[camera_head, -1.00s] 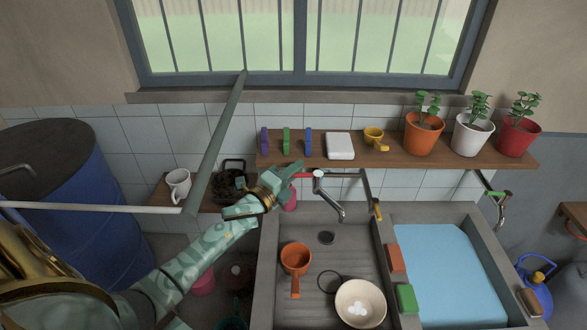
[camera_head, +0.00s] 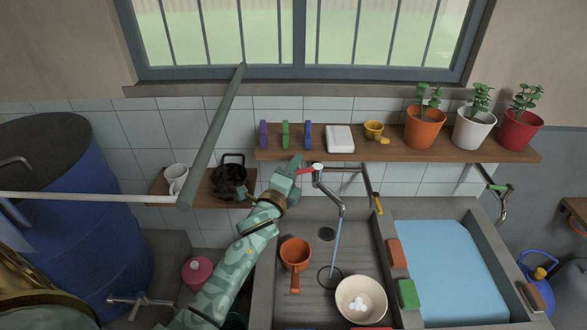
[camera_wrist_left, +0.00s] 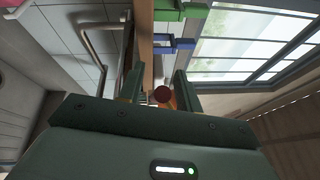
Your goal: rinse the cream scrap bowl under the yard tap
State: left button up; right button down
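The cream scrap bowl (camera_head: 348,292) sits in the sink basin at the lower right, with several white scraps inside. The yard tap (camera_head: 328,196) is on the wall above the basin. A thin stream of water (camera_head: 338,245) falls from its spout to the left of the bowl, into the basin near a dark ring (camera_head: 329,278). My left gripper (camera_head: 294,166) is at the tap's red lever (camera_head: 308,170). Contact is unclear. My right gripper is out of view.
An orange dipper (camera_head: 295,251) stands left in the basin. A green sponge (camera_head: 408,294) and an orange one (camera_head: 396,253) lie on the divider beside a water-filled basin (camera_head: 450,270). A shelf (camera_head: 400,150) with pots runs above; a grey bar (camera_head: 215,135) crosses the left.

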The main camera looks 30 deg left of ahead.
pick_arm(q)
jog(key=s+d+f+b, duration=0.1)
jog(key=s, duration=1.5)
jog(key=shift+d+f+b, duration=0.15)
jog(key=shift+d+b, duration=0.1)
jog(key=shift+b, duration=0.1)
jog(key=shift+s, duration=0.1)
